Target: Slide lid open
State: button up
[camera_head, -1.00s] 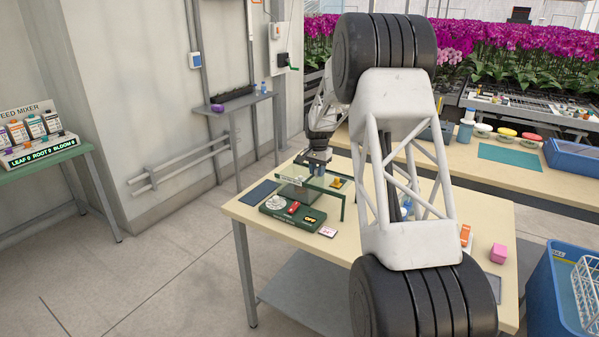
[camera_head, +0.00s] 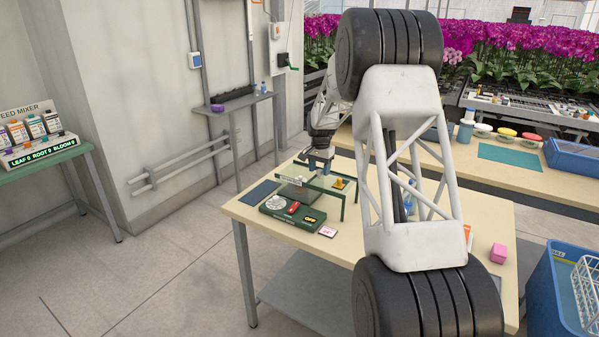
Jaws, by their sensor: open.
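My gripper (camera_head: 319,167) is small in the view, pointing down over the far left part of the pale table, just above a low green-framed stand (camera_head: 343,208) with a see-through top. It looks open and empty; whether it touches the top I cannot tell. Under the stand lies a dark grey flat piece (camera_head: 293,193), partly hidden by the frame. No lid can be made out for certain at this size.
A green panel (camera_head: 275,212) with a white dial and red piece lies in front of the stand. A yellow item (camera_head: 339,184) sits by the stand's right side.

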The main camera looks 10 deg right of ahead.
jog(key=shift+r, duration=2.95)
jog(key=shift+s+a+r, duration=0.2)
jog(key=shift+s+r, duration=0.2)
jog(key=s+a+r+n, duration=0.1)
jog(key=s+a+r, duration=0.3)
jog(key=s, duration=0.6)
jog(key=s+a+r+n+t, duration=0.1)
jog(key=s+a+r+n, duration=0.1)
jog(key=s+r, duration=0.6)
jog(key=s+a+r+n, duration=0.1)
jog(key=s+a+r, duration=0.2)
jog(key=s, duration=1)
jog(key=s+a+f+n, duration=0.1)
jog(key=s, duration=1)
jog(key=s+a+f+n+t, duration=0.1)
jog(key=s+a+f+n, duration=0.1)
jog(key=s, duration=0.9)
jog(key=s+a+f+n, duration=0.1)
jog(key=s+f, duration=0.1)
jog(key=s, duration=1)
jog(key=shift+a+f+n+t, duration=0.2)
jog(key=shift+a+n+t, duration=0.1)
jog(key=shift+n, duration=0.1)
